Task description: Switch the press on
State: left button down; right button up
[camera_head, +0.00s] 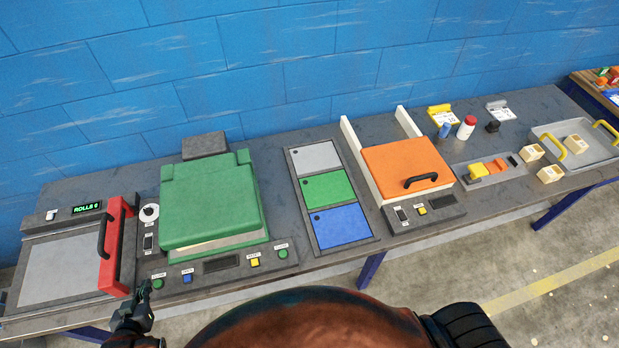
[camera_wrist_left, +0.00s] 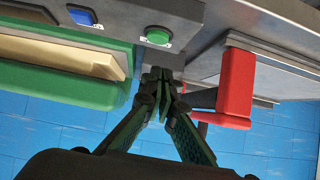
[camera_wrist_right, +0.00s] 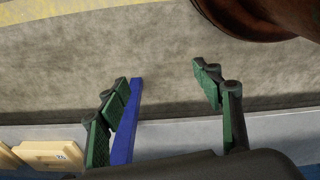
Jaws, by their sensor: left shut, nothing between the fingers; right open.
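The press (camera_head: 210,203) has a green lid over a grey base on the left half of the bench. A black rocker switch (camera_head: 148,242) and a white dial (camera_head: 149,212) sit at its left side. Its front panel has a green button (camera_head: 158,284) at the left, also in the left wrist view (camera_wrist_left: 158,36), plus blue, yellow and another green button. My left gripper (camera_head: 145,288) is shut and empty beside the left green button and below the rocker switch; contact cannot be told. Its tips show in the left wrist view (camera_wrist_left: 157,76). My right gripper (camera_wrist_right: 165,75) is open and empty.
A red bar with a black handle (camera_head: 117,245) stands just left of the press. Grey, green and blue panels (camera_head: 328,186) and an orange-lidded machine (camera_head: 400,168) lie to the right. A grey tray (camera_head: 602,152) and cream blocks (camera_head: 550,173) are farther right.

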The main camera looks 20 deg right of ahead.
pick_arm(q)
jog(key=w+a+r+t, duration=0.1)
jog(key=w+r+t, duration=0.1)
jog(key=w+r, duration=0.3)
jog(key=shift+w+a+r+t+h, duration=0.25)
jog(key=shift+w+r+t+h, duration=0.05)
jog(key=shift+r+t+h, duration=0.1)
pick_arm(e)
jog(key=s+f, duration=0.6)
jog(key=s, duration=0.5)
jog(key=shift+s+d+g, duration=0.2)
jog(key=shift+d+g, duration=0.05)
jog(key=shift+g, duration=0.15)
pick_arm(q)
jog(key=shift+w, duration=0.1)
send_over(148, 254)
jog(key=w, duration=0.1)
notch_tip(148, 254, down, 4)
jog(key=shift+d+r, duration=0.1)
jog(key=shift+r, duration=0.1)
jog(key=f, duration=0.2)
jog(key=shift+s+f, duration=0.25)
jog(key=shift+f, duration=0.15)
jog(key=shift+s+f, duration=0.1)
jog(key=shift+f, duration=0.55)
jog(key=shift+s+f+p, duration=0.1)
jog(key=shift+f+p, duration=0.2)
pick_arm(e)
jog(key=shift+r, duration=0.15)
